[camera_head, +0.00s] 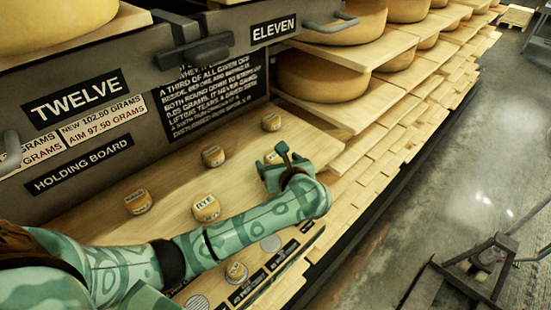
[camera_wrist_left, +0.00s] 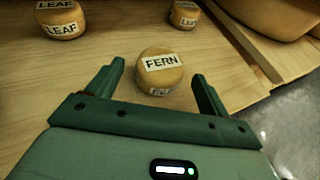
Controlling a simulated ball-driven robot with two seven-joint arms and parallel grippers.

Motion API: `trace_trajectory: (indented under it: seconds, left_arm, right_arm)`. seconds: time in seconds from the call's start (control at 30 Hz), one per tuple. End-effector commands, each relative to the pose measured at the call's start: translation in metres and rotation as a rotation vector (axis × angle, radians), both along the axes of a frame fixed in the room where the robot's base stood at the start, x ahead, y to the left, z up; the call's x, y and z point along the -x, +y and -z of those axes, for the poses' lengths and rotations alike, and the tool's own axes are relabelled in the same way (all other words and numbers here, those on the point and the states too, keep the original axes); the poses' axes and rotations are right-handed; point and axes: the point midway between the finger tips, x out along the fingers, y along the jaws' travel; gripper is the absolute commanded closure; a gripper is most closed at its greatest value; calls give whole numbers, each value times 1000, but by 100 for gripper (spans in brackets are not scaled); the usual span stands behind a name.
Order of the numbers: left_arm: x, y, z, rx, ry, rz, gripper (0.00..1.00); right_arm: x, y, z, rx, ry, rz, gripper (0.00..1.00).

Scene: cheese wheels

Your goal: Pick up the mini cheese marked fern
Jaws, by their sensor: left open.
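The mini cheese marked FERN (camera_wrist_left: 160,73) is a small, round, yellow-tan cheese with a white label, standing on the wooden board in the left wrist view. My left gripper (camera_wrist_left: 158,80) is open, with its green fingers apart on either side of the near part of this cheese. My right gripper is not in view.
A cheese marked LEAF (camera_wrist_left: 61,20) and another mini cheese (camera_wrist_left: 184,14) stand beyond the fern one. A RYE cheese (camera_head: 206,207) stands by my left forearm on the holding board (camera_head: 165,172). Shelves of large cheese wheels (camera_head: 322,77) rise behind and to the right.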

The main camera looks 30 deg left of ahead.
Motion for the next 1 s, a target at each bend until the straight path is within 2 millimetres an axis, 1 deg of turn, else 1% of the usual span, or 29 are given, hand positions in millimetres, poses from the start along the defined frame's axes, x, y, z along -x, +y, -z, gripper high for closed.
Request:
trace_trajectory:
  seconds: [0.03,0.1,0.2,0.43,0.47,0.5,0.57,0.6,0.63,0.9,1.0]
  left_arm:
    - [-6,7,2,-6,1,-2,20]
    - [-13,13,7,-4,0,-1,20]
    - [-18,18,11,-2,-1,-1,20]
    - [-19,19,13,0,0,0,20]
    - [-19,19,13,0,0,0,29]
    - [-19,19,13,0,0,0,40]
    - [-19,18,13,0,0,0,57]
    - [-19,18,13,0,0,0,68]
    - [-19,18,13,0,0,0,71]
    - [-19,18,12,0,0,0,71]
    - [-19,18,8,1,-1,0,71]
  right_arm:
    - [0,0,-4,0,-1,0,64]
    - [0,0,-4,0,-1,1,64]
    - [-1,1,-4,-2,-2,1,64]
    - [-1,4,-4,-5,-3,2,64]
    - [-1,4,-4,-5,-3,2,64]
    - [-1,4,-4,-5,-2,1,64]
    - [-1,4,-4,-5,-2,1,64]
    - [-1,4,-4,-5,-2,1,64]
    - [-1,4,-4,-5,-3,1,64]
    - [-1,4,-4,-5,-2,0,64]
    - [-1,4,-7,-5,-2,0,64]
